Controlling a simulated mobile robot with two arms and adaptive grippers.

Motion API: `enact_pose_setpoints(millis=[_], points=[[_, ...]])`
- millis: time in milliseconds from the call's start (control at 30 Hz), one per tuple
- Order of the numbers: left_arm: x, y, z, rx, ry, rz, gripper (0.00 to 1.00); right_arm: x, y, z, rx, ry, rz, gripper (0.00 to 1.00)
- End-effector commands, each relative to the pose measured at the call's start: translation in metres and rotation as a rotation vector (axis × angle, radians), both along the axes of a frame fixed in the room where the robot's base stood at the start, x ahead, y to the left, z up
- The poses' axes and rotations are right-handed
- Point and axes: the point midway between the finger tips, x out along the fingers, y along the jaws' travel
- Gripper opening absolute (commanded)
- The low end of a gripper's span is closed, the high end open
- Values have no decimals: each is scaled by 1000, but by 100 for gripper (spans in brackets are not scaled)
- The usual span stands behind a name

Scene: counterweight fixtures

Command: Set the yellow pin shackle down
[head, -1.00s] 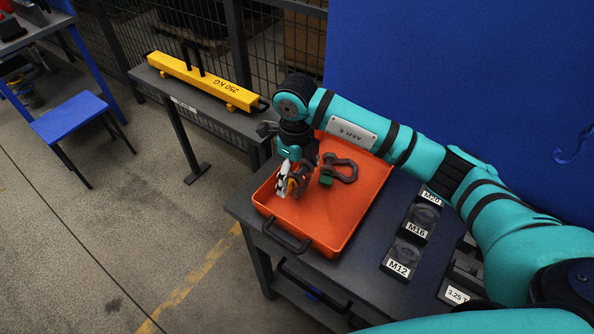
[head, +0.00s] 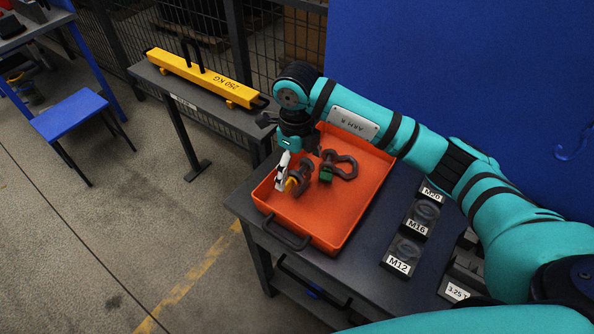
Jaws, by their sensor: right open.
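The yellow pin shackle (head: 303,172), dark with a yellow pin end, is in the orange tray (head: 335,240), left of the green pin shackle (head: 344,166). My right gripper (head: 283,183) is open, right at the yellow pin shackle's left side, and partly covers it. Whether the fingers still touch the shackle cannot be told. The green pin shackle lies in the tray with its green pin end toward the yellow pin shackle. My left gripper is not in view.
The tray sits on a dark table (head: 370,212). Black holders labelled M20, M16 and M12 (head: 404,252) stand to its right. A yellow 250 KG beam (head: 205,77) lies on a bench at the back left. The tray's front part is clear.

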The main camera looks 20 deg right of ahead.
Motion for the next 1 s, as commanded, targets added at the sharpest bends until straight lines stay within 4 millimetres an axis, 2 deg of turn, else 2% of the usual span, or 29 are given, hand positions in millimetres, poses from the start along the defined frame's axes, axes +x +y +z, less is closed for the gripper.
enact_pose_setpoints(millis=[33, 200, 433, 633, 1000], points=[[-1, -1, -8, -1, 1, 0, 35, 2, 0, 9, 1, -7, 1, 100], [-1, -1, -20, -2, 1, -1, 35, 2, 0, 47, 1, -7, 1, 100], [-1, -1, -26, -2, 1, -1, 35, 2, 0, 88, -1, -4, 0, 100], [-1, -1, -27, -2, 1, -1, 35, 1, 1, 99, 0, 0, 0, 100], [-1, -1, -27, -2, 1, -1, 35, 1, 1, 99, 0, 0, 0, 100]])
